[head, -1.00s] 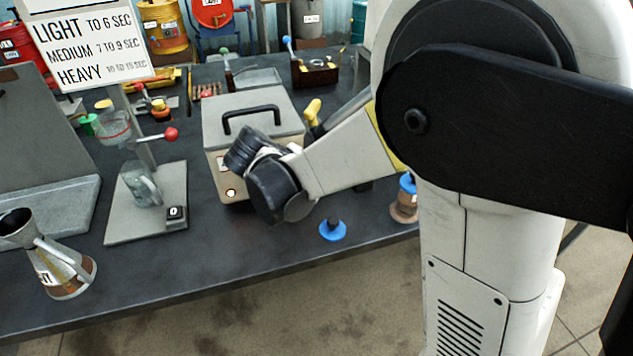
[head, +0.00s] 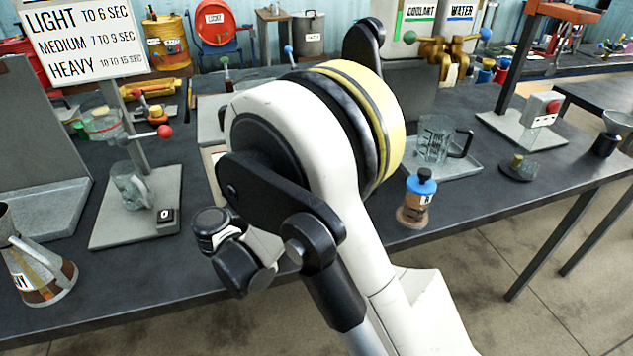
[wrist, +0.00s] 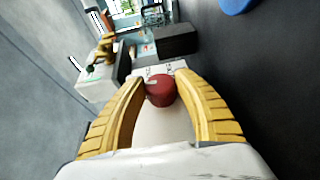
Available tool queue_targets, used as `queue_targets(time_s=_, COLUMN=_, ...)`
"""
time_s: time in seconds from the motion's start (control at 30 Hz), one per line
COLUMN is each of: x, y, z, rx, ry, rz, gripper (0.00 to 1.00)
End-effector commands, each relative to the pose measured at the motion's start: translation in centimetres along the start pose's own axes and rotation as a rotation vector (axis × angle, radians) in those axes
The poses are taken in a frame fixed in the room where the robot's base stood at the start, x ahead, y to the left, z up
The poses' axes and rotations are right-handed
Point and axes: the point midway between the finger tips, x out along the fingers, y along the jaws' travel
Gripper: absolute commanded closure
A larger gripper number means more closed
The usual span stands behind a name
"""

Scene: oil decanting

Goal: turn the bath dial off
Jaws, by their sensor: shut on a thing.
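The bath is a pale box (head: 212,115) on the dark bench, mostly hidden behind my arm in the head view. Its dial is a dark red round knob (wrist: 160,90), seen in the wrist view on a pale face with small white labels. My gripper (wrist: 166,88) has yellow ribbed fingers, one on each side of the dial, and is shut on it. The dial's pointer and setting are too small to tell. My gripper is hidden in the head view.
A stand with a red-knobbed lever (head: 165,131) and a metal jug (head: 38,265) are to the left. A blue-capped bottle (head: 420,190) stands right of my arm near the bench edge. A glass mug (head: 436,140) sits on a tray behind it.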

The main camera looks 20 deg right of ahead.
Motion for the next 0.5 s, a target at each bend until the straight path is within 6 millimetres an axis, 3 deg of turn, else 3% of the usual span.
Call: queue_targets(time_s=0.5, x=0.10, y=-0.04, z=0.07, rx=-0.045, ry=-0.002, rz=0.107, gripper=0.93)
